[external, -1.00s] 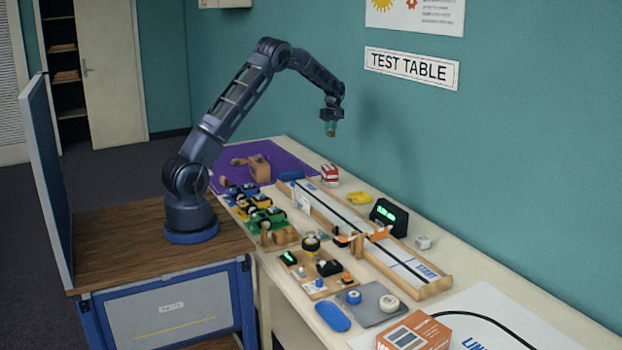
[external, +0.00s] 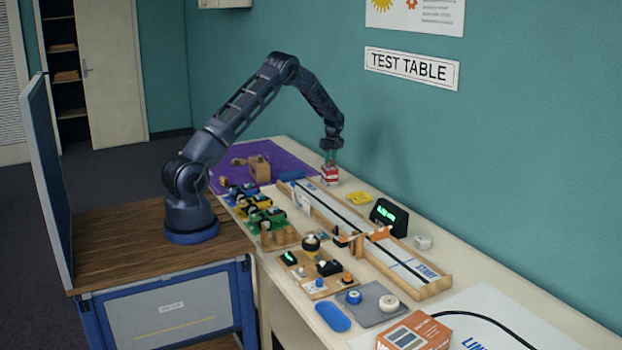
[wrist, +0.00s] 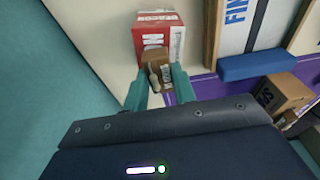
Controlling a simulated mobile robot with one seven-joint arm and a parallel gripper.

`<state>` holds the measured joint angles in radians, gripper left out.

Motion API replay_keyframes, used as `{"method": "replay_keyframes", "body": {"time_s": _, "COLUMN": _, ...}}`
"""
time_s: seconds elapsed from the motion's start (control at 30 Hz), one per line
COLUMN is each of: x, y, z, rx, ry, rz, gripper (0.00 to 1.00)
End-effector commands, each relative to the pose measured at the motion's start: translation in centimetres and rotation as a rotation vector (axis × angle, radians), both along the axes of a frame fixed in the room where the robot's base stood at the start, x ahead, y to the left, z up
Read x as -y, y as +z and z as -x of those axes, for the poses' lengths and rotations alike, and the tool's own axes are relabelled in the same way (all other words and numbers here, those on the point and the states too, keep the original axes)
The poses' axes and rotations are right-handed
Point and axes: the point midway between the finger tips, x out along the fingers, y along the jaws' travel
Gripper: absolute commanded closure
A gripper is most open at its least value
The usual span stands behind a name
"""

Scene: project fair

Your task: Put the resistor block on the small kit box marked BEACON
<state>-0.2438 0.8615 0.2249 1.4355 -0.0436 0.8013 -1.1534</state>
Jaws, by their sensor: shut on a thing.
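The resistor block (wrist: 154,57) is a small tan-brown block with a pale part on its near face. My gripper (wrist: 160,82) is shut on it, one teal finger on each side. The small kit box (wrist: 150,38) is red and white, with lettering partly hidden by the block; it also shows in the external view (external: 329,178) near the wall. In the external view my gripper (external: 329,157) points down right over this box, with the block between fingers and box top. I cannot tell whether the block touches the box.
The wooden-edged track (external: 350,225) with a blue block (wrist: 257,64) at its end lies beside the box. A yellow piece (external: 359,198) and a dark display (external: 389,216) stand along the wall side.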

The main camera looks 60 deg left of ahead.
Motion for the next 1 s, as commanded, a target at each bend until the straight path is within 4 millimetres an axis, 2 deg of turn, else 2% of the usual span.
{"method": "replay_keyframes", "body": {"time_s": 0.1, "x": 0.0, "y": -0.9, "z": 0.0, "rx": 0.000, "ry": 0.001, "rz": 0.000, "gripper": 0.96}}
{"method": "replay_keyframes", "body": {"time_s": 0.47, "x": 0.0, "y": -1.2, "z": 0.0, "rx": 0.000, "ry": 0.001, "rz": 0.000, "gripper": 0.96}}
{"method": "replay_keyframes", "body": {"time_s": 0.5, "x": 0.0, "y": -1.2, "z": 0.0, "rx": 0.001, "ry": 0.001, "rz": 0.000, "gripper": 0.66}}
{"method": "replay_keyframes", "body": {"time_s": 0.57, "x": 0.0, "y": -1.2, "z": 0.0, "rx": 0.001, "ry": 0.001, "rz": 0.000, "gripper": 0.54}}
{"method": "replay_keyframes", "body": {"time_s": 0.87, "x": 0.0, "y": -1.1, "z": 0.0, "rx": 0.001, "ry": 0.001, "rz": 0.000, "gripper": 0.52}}
{"method": "replay_keyframes", "body": {"time_s": 1.0, "x": 0.1, "y": -0.2, "z": 0.0, "rx": 0.002, "ry": 0.001, "rz": -0.001, "gripper": 0.52}}
